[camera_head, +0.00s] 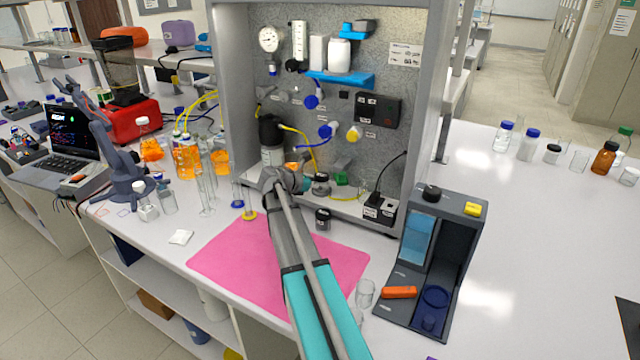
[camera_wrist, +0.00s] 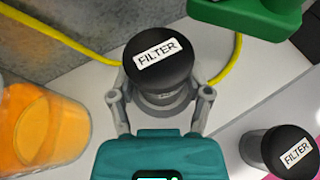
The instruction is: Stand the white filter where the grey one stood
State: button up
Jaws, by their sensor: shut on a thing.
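My gripper (camera_wrist: 160,108) is shut around the body of a black-capped filter (camera_wrist: 161,62) labelled FILTER. The filter looks upright, and its body below the cap is mostly hidden; what shows looks grey. In the head view this filter (camera_head: 320,182) is beside my gripper (camera_head: 300,182), low in front of the rig panel. I cannot tell surely which one is white.
A yellow tube (camera_wrist: 232,62) runs behind the held filter. A green part (camera_wrist: 245,15) is close at upper right, and an orange-filled vessel (camera_wrist: 45,125) is at left. The pink mat (camera_head: 225,262) is bare at left. A grey stand (camera_head: 450,265) is at right.

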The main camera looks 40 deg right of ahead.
jog(key=o, duration=1.2)
jog(key=shift+r, duration=0.1)
